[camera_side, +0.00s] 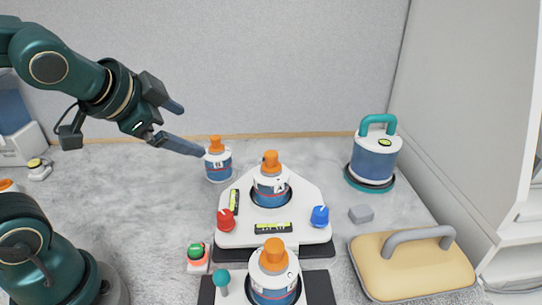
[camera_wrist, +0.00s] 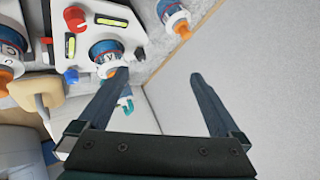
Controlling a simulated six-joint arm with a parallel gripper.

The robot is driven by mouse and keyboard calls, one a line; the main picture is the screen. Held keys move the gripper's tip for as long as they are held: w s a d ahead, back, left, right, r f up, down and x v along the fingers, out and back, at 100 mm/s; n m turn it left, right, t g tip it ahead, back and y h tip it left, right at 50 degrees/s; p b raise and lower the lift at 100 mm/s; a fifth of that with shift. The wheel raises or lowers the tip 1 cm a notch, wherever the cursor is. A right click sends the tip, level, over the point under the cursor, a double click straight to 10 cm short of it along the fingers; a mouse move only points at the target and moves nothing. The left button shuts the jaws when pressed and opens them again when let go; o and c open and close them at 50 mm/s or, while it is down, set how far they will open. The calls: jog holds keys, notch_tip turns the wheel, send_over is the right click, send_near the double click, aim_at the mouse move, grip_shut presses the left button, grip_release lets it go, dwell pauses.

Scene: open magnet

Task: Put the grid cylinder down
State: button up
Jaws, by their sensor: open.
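My gripper (camera_side: 193,131) is open, with nothing between its fingers; in the wrist view its fingers (camera_wrist: 160,73) are wide apart. A white-and-blue cylinder with an orange knob (camera_side: 218,165) stands upright on the table behind the white plate. Its dark mark is too small to read surely as a grid. The lower fingertip appears close to its left side; I cannot tell if they touch. In the wrist view this cylinder (camera_wrist: 172,13) is beyond the fingertips, at the top.
Another orange-knobbed cylinder (camera_side: 273,283) stands in front. The plate carries a red knob (camera_side: 227,219) and a blue knob (camera_side: 319,216).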

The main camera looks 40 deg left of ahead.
jog(key=s+d+f+n+g+h, duration=0.2)
jog(key=s+d+f+n+g, duration=0.1)
jog(key=s, duration=0.6)
jog(key=d+f+n, duration=0.1)
jog(key=d, duration=0.1)
jog(key=shift+d+f+n+h, duration=0.35)
jog(key=shift+n+h, duration=0.05)
